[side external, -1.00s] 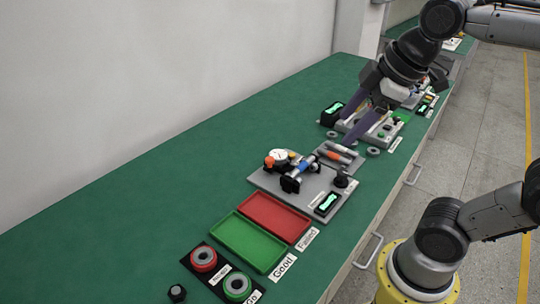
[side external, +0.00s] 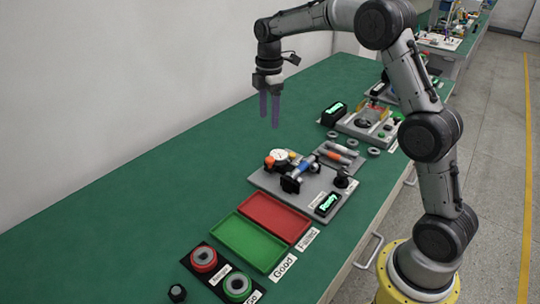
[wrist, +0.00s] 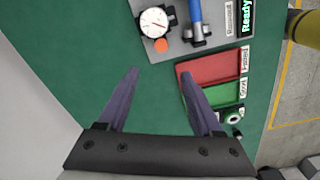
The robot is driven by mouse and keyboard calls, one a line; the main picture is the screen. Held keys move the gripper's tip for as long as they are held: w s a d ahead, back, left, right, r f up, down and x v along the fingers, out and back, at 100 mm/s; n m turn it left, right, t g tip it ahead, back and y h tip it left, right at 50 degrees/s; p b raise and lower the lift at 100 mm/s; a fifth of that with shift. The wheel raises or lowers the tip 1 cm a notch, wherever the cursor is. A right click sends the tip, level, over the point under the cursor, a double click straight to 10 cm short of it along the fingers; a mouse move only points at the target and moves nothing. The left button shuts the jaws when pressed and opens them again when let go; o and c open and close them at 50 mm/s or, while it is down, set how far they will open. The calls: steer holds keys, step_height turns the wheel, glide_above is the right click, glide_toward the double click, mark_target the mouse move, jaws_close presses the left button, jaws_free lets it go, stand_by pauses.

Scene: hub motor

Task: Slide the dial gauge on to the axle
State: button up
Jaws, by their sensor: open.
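The dial gauge (side external: 279,156) has a round white face and an orange part, and stands on the grey fixture plate (side external: 325,198). In the wrist view the dial gauge (wrist: 154,21) shows near the top. The axle (side external: 304,168), with a blue section, lies across black supports on the same plate, beside the gauge and apart from it. The axle (wrist: 195,14) also shows in the wrist view. My gripper (side external: 270,107) is open and empty, pointing down high above the bench, behind the gauge. Its two purple fingers (wrist: 158,80) are spread, with only green bench between them.
A red tray (side external: 272,217) and a green tray (side external: 249,240) lie in front of the plate. A small tray of rods (side external: 339,155) and another station with a Ready display (side external: 333,112) stand behind. The bench left of the fixture is clear.

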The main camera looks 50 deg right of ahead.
mark_target(270, 158)
step_height(270, 158, down, 15)
steer(key=shift+d+r, duration=0.15)
steer(key=shift+r, duration=0.05)
stand_by(0.3)
jaws_close()
stand_by(0.4)
steer(key=shift+r, duration=0.1)
stand_by(0.9)
